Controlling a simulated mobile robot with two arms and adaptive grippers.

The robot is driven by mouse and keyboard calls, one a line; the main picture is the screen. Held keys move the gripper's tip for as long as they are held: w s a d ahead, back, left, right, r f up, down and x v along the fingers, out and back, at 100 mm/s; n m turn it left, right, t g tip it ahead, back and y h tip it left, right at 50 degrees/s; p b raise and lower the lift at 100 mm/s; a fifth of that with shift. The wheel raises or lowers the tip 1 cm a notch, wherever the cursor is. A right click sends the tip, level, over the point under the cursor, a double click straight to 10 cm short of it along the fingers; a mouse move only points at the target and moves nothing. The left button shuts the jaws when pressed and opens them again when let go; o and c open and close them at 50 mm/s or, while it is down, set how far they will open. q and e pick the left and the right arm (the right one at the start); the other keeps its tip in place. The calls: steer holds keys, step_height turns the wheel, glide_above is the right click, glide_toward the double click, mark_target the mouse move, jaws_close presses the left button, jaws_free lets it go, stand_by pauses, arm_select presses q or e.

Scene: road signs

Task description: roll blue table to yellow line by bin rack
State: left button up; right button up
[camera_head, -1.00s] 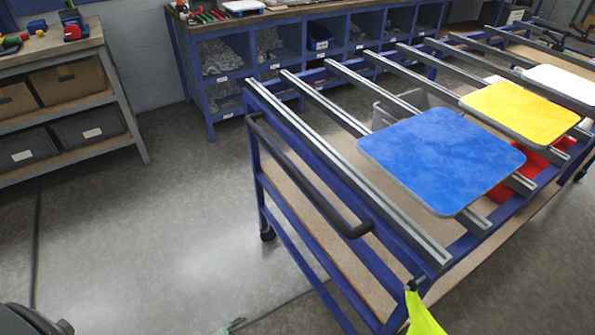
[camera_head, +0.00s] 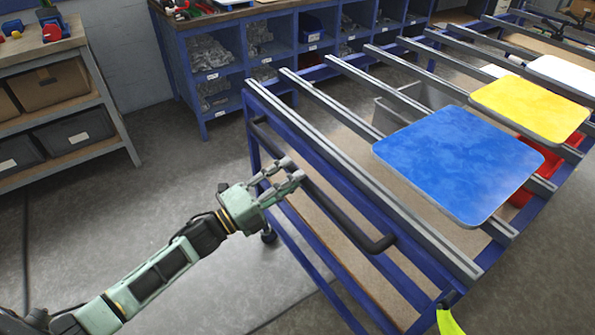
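The blue table (camera_head: 440,262) is a blue-framed cart with grey rails across its top and a black handle (camera_head: 345,222) along its near left side. A caster shows under its left corner. My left gripper (camera_head: 294,171) is at this handle, with its fingers apart and overlapping the bar in the picture. I cannot tell whether they touch it. The bin rack (camera_head: 204,132), blue with open compartments, stands against the back wall beyond the table. My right gripper is not in view.
Blue (camera_head: 455,165), yellow (camera_head: 530,108) and white (camera_head: 565,78) sign plates lie across the rails. A workbench with boxes (camera_head: 60,148) stands at the left. Grey floor (camera_head: 165,185) is clear between bench and table.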

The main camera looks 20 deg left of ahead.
arm_select(q)
steer(key=shift+x, duration=1.3)
jaws_close()
